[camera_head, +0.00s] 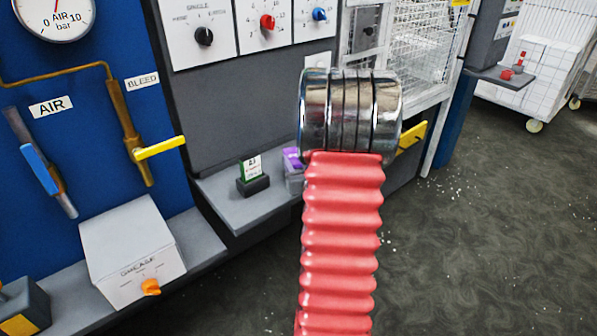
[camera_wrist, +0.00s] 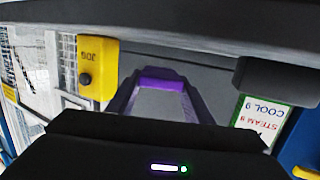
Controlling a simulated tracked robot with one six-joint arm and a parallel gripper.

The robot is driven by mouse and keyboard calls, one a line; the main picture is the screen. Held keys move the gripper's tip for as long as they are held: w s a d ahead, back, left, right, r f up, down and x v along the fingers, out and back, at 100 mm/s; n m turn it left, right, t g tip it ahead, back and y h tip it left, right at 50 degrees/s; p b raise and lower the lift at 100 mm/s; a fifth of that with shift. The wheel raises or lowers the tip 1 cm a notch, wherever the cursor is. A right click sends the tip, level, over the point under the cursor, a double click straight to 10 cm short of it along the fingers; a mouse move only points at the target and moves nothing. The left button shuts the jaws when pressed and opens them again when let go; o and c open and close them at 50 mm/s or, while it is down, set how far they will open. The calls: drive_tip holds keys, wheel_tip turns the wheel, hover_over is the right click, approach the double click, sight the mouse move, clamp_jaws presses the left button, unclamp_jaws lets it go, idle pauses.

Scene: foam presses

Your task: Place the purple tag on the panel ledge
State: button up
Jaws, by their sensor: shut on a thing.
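The purple tag (camera_wrist: 158,76) shows in the wrist view as a purple edge around a pale grey face, held by my gripper (camera_wrist: 160,104). In the head view part of the tag (camera_head: 292,156) shows just left of my red ribbed arm, which hides my gripper there. The grey panel ledge (camera_head: 235,208) runs below the dark panel. The tag appears over or at the ledge's right part; I cannot tell whether it touches the ledge.
A green-edged card (camera_head: 251,168) in a black stand (camera_head: 253,186) is on the ledge, left of the tag. It also shows upside down in the wrist view (camera_wrist: 262,115). A yellow JOG box (camera_wrist: 98,70) is nearby. A white cage door (camera_head: 415,45) stands behind.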

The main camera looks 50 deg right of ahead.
drive_tip(key=shift+f, duration=2.1)
drive_tip(key=shift+f, duration=0.15)
drive_tip(key=o, duration=1)
drive_tip(key=shift+a, duration=0.1)
drive_tip(key=v, duration=1.1)
drive_tip(key=shift+s+a, duration=0.1)
drive_tip(key=shift+s, duration=0.3)
